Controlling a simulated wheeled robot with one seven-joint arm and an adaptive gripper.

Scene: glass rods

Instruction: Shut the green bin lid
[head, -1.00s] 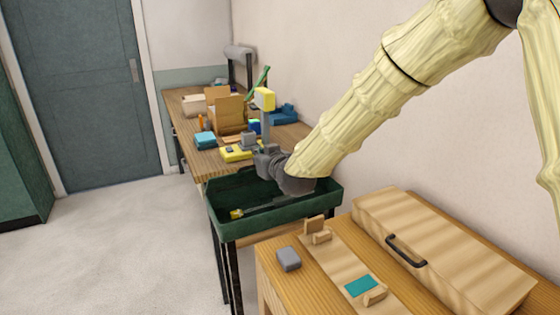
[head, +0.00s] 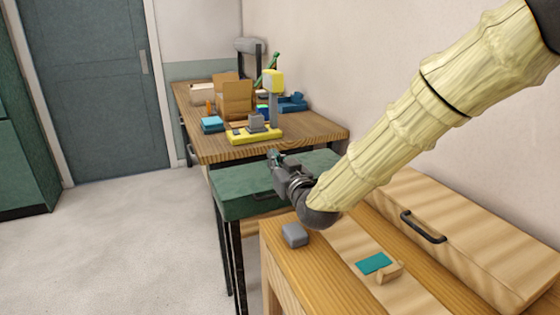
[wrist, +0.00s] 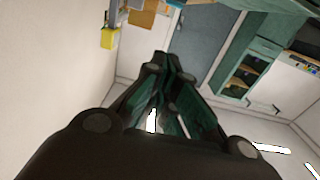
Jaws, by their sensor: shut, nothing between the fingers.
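The green bin (head: 226,207) stands on dark legs between the two wooden tables. Its green lid (head: 236,180) now lies flat over the top and hides the inside. A dark handle shows on its near side, partly behind my gripper. My gripper (head: 275,157) is above the lid's right part, its fingers shut and empty, pointing toward the far table. I cannot tell whether it touches the lid. In the wrist view my gripper's fingers (wrist: 172,62) come together at the tips.
The far table (head: 200,142) holds a yellow-based device (head: 255,134), cardboard boxes (head: 237,98) and blue items. The near table (head: 290,262) holds a grey block (head: 295,234), a teal piece (head: 374,263) and a wooden case (head: 470,240) with a black handle. Open floor lies left.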

